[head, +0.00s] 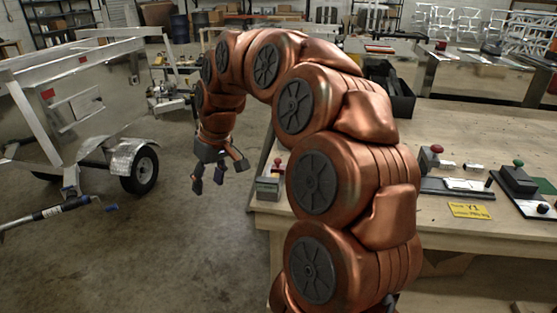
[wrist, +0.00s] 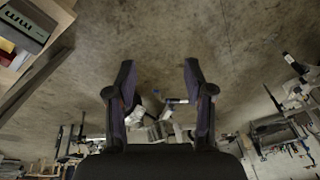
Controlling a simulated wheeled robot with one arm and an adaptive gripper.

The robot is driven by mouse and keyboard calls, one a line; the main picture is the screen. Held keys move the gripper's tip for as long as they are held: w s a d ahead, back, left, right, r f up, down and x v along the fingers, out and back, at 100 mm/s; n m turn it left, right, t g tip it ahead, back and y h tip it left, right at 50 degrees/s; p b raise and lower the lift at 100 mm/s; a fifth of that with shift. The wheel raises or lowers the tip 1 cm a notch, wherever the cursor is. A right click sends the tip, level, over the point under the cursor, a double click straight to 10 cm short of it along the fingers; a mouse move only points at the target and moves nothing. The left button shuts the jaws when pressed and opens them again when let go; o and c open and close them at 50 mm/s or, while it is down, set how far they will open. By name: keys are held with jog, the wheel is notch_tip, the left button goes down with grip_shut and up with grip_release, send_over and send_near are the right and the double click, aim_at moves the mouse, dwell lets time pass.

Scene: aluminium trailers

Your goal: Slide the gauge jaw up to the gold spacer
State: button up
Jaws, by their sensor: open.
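My gripper (head: 218,178) hangs open and empty over the floor, left of the workbench. In the wrist view its two fingers (wrist: 157,75) are spread with only floor and distant clutter between them. A small grey-green box (head: 268,188) with a display face stands at the bench's left corner, with a red knob (head: 277,162) above it. A box marked "mm" (wrist: 30,22) shows at the upper left of the wrist view, beside red and yellow patches. I cannot tell which part is the gauge jaw. No gold spacer can be made out; my arm hides part of the bench.
The wooden bench (head: 470,130) also carries a red-knobbed fixture (head: 429,160), a green-knobbed fixture (head: 518,178), a yellow label (head: 469,211) and a black open bin (head: 400,98). An aluminium trailer (head: 80,105) stands at the left.

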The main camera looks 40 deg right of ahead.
jog(key=w+d+m+t, duration=0.1)
jog(key=w+d, duration=0.2)
jog(key=d, duration=0.4)
jog(key=w+d, duration=0.3)
jog(key=d, duration=0.3)
jog(key=m+t+h+b, duration=0.1)
jog(key=m+h, duration=0.1)
send_near(278, 160)
jog(key=shift+p+x, duration=0.7)
jog(key=shift+x, duration=3.6)
grip_shut()
